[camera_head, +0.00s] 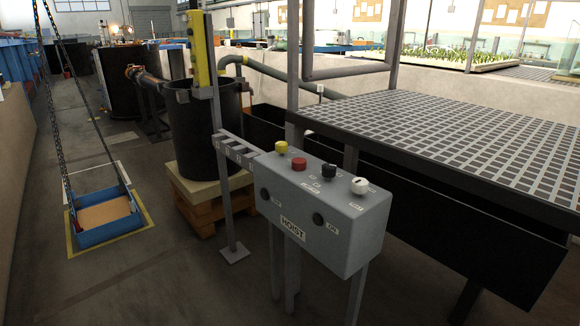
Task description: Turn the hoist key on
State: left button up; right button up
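A grey control box (335,238) labelled "HOIST" stands on grey legs in the middle of the camera_head view. Its front face has a left dark round fitting (265,193) and a right dark round fitting (318,219), each with a small label beside it. I cannot tell which one is the hoist key or how it is turned. On top are a yellow knob (282,147), a red knob (299,164), a black knob (328,170) and a white knob (360,186). Neither of my grippers is in view.
A blue tray (100,238) hangs on chains over a yellow-marked floor square at left. A black barrel (205,130) stands on a wooden pallet (205,205) behind the box. A grated platform (450,140) is close on the right. The floor in front at left is clear.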

aim_at(281, 147)
jog(key=k, duration=0.1)
jog(key=u, duration=0.95)
jog(key=i, duration=1.4)
jog(key=z, duration=0.2)
